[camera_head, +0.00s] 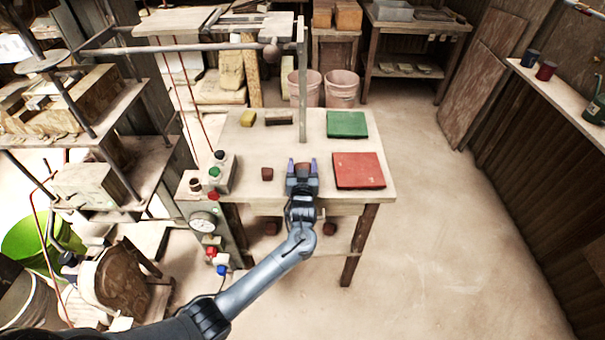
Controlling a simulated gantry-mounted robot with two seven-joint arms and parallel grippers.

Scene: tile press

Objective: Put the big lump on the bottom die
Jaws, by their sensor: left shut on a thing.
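My left gripper (303,165) reaches over the front middle of the wooden table, its fingers pointing away from me. It is shut on a dark reddish-brown lump (302,170), mostly hidden between the fingers. I cannot tell whether this lump touches the table. A smaller reddish-brown lump (267,173) lies on the table just left of the gripper. I cannot tell for sure which part is the bottom die; a pale block (85,185) sits on the lower shelf of the rig at the left. My right gripper is not in view.
A red mat (358,170) and a green mat (347,124) lie on the table's right side. A button box (222,174) stands at the left edge. The floor at right is clear.

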